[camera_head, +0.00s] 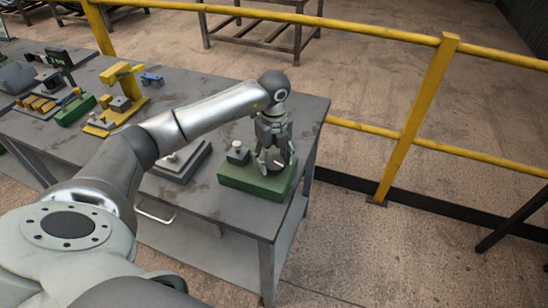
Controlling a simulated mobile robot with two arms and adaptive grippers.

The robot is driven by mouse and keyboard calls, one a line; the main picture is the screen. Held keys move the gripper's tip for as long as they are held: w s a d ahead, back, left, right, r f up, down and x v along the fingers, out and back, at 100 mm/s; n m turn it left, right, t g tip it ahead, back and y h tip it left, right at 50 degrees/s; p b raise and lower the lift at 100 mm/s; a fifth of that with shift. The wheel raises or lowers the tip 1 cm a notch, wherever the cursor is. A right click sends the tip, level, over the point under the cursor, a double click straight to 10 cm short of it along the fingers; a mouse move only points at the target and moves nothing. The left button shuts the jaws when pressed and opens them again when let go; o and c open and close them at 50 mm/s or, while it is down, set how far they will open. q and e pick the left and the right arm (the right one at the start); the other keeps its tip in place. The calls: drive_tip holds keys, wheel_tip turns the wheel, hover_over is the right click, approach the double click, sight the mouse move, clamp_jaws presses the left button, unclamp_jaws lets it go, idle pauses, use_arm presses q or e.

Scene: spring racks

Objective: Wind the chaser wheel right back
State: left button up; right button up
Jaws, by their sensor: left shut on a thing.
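My left gripper (274,160) points down over a green block (257,186) near the right end of the grey table. Its fingers are shut on a dark round wheel (277,163) on top of the block, which I take to be the chaser wheel. A short pale mark shows on the wheel. The fingers and wrist hide part of the wheel. A small grey block with a pale knob (237,152) stands on the left part of the green block. My right gripper is not in view.
The grey table (215,198) carries a dark plate with pale blocks (178,160), a yellow press-like fixture (121,92), a small blue part (152,79) and other fixtures at the left. A yellow railing (410,115) runs behind the table. Open floor lies to the right.

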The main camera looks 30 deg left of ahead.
sight(273, 161)
use_arm(q)
drive_tip(key=shift+r+n, duration=0.1)
drive_tip(key=shift+n, duration=0.8)
drive_tip(key=shift+a, duration=0.1)
drive_tip(key=o, duration=1)
wheel_tip(273, 161, up, 12)
drive_tip(key=shift+f, duration=0.1)
